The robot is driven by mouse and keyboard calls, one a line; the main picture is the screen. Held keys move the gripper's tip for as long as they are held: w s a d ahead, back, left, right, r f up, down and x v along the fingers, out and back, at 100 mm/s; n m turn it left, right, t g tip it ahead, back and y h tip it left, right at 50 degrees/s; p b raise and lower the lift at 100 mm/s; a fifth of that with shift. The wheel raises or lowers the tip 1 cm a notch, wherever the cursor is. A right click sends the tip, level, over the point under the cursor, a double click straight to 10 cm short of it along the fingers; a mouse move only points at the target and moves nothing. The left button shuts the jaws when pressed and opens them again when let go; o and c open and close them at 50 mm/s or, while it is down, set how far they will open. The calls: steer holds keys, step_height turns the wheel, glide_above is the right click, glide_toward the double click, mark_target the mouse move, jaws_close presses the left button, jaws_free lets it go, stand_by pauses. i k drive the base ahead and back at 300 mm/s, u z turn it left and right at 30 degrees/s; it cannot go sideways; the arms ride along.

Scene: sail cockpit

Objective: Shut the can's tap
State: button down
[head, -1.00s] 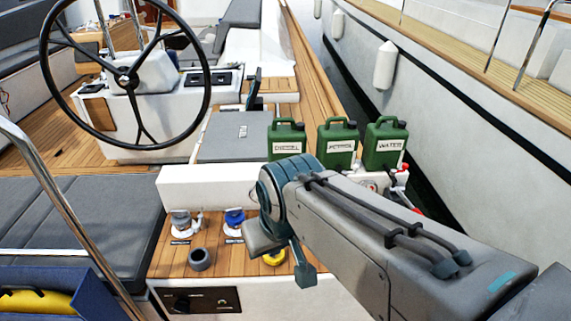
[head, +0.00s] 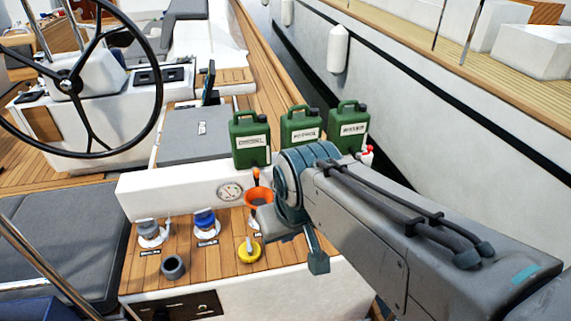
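Three green cans stand in a row on the white ledge: the left can (head: 250,138) seems labelled diesel, the middle can (head: 301,126) petrol and the right can (head: 349,128) water. A small red part (head: 368,150), perhaps the tap, shows at the right can's lower right; whether it is open or shut is too small to tell. My arm hides the area below it. My arm's end (head: 296,240) hangs over the teak panel, left of and nearer than the right can, touching no can.
An orange funnel (head: 258,197) stands on the teak panel beside my arm. Blue (head: 205,219), grey (head: 148,229) and yellow (head: 249,251) fillers and a dark ring (head: 173,267) are there too. The steering wheel (head: 68,85) is at left. A neighbouring hull (head: 420,130) lies right.

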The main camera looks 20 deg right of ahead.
mark_target(255, 170)
steer(key=z, duration=0.1)
steer(key=k, duration=1.35)
steer(key=u, duration=0.45)
steer(key=i, duration=0.7)
steer(key=u, duration=0.5)
steer(key=i, duration=0.75)
steer(key=z, duration=0.7)
steer(key=i, duration=0.6)
steer(key=z, duration=0.4)
